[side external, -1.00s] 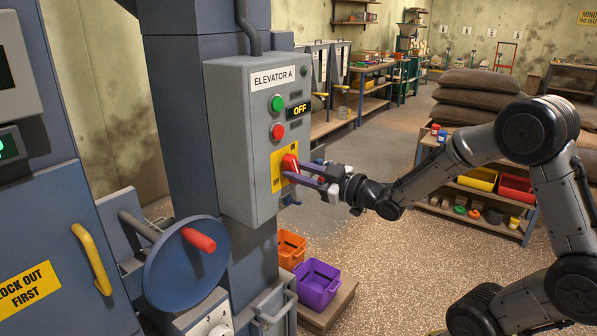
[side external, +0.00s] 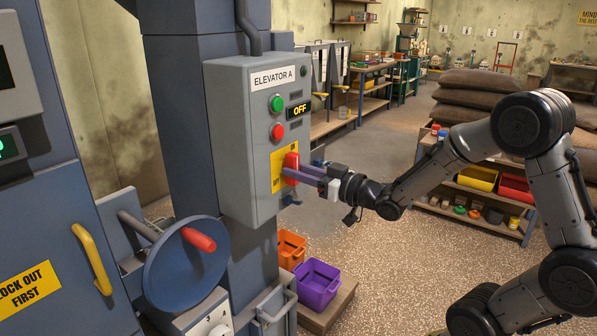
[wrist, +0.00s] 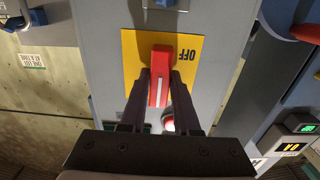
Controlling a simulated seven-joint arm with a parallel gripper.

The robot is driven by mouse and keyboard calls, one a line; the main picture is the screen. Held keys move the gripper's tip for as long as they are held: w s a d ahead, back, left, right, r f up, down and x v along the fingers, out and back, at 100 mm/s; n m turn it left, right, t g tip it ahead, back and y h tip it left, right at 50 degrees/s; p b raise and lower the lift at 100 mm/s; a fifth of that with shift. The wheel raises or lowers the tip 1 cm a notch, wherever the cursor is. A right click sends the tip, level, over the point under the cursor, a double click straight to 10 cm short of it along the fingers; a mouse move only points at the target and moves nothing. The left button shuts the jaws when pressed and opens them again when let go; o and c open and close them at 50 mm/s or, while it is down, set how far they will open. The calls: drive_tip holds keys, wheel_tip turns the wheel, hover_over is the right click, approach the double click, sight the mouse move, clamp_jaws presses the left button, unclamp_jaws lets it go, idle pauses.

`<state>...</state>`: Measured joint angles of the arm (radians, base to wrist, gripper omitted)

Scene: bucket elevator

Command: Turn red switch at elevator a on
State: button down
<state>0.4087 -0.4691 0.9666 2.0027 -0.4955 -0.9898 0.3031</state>
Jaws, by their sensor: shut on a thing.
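The grey control box labelled ELEVATOR A (side external: 235,130) carries a yellow plate (side external: 277,172) with the red switch (side external: 292,161) on it. The box's small display (side external: 299,110) reads OFF. My gripper (side external: 288,173) is shut on the red switch, one finger on each side of its handle. In the wrist view the red switch (wrist: 160,62) stands upright between my fingertips (wrist: 160,88), with a white line along it. The word OFF, upside down, is printed on the yellow plate (wrist: 133,52) to its right. The handle's lower part is between the fingers.
A green button (side external: 277,103) and a red button (side external: 277,131) sit above the switch on the box. A blue handwheel (side external: 187,262) stands lower left. Orange (side external: 291,248) and purple (side external: 317,285) bins lie below.

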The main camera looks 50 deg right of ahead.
drive_tip(key=c, duration=0.6)
unclamp_jaws()
drive_tip(key=shift+c, duration=0.2)
drive_tip(key=s, duration=1.4)
drive_tip(key=shift+w+a, duration=0.1)
